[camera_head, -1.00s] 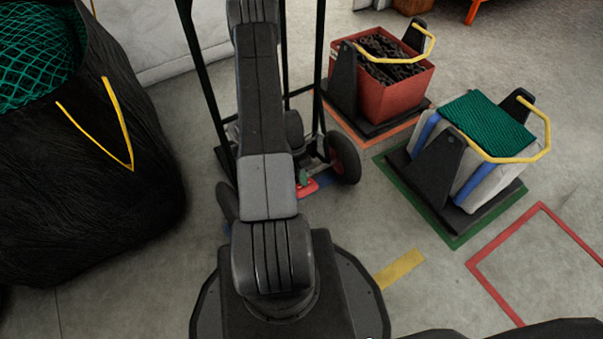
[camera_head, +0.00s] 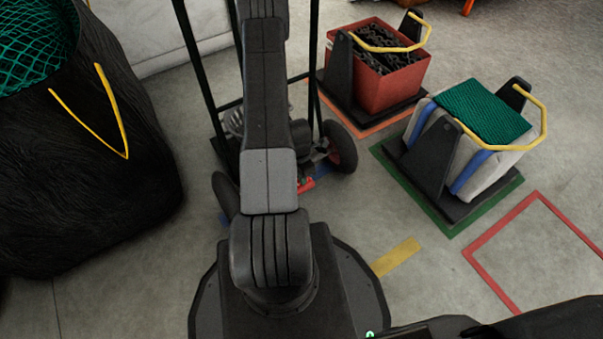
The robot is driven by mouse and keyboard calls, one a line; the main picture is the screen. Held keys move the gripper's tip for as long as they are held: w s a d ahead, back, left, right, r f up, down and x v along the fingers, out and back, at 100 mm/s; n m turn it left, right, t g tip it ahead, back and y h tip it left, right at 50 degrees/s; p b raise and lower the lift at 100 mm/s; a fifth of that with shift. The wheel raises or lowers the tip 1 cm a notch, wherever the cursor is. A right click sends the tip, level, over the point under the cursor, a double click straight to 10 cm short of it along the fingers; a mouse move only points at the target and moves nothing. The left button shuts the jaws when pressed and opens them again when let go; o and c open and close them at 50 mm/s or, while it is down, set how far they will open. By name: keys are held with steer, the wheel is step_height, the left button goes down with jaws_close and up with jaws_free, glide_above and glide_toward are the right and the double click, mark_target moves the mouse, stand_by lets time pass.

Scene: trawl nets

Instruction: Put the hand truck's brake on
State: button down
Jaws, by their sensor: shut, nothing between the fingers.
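The hand truck (camera_head: 195,60) stands upright ahead of me, with black tube rails. Its right wheel (camera_head: 341,148) has a red hub, and its left wheel (camera_head: 225,196) is dark. A small red part (camera_head: 306,184), possibly the brake pedal, shows low between the wheels, just right of my arm. My arm covers most of it, and I cannot tell whether it is up or down. My arm reaches forward over the truck's middle. I cannot see my gripper; its fingers are hidden or out of the picture.
A big black bag (camera_head: 90,190) with green netting stands at left. At right are a red crate (camera_head: 390,88) of chain and a pale bale (camera_head: 490,165) topped with green net, on black stands with yellow handles. A red floor outlined square (camera_head: 491,237) is empty.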

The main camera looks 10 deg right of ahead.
mark_target(304, 186)
steer(key=shift+s+d+f+b, duration=0.1)
steer(key=shift+s+f+b, duration=0.15)
steer(key=shift+f, duration=0.85)
steer(key=shift+s+d+f+b, duration=0.1)
steer(key=shift+s+f+b, duration=0.15)
steer(key=shift+f, duration=0.85)
steer(key=shift+s+f, duration=0.1)
steer(key=shift+f, duration=0.05)
steer(key=shift+r+p, duration=0.35)
steer(key=shift+r, duration=0.15)
steer(key=s+r+p, duration=0.2)
steer(key=r, duration=0.4)
steer(key=s+d+r+p, duration=0.1)
steer(key=s+r+p, duration=0.1)
steer(key=r, duration=0.4)
steer(key=shift+d+r+p, duration=0.25)
steer(key=shift+r+p, duration=0.15)
steer(key=shift+p, duration=0.3)
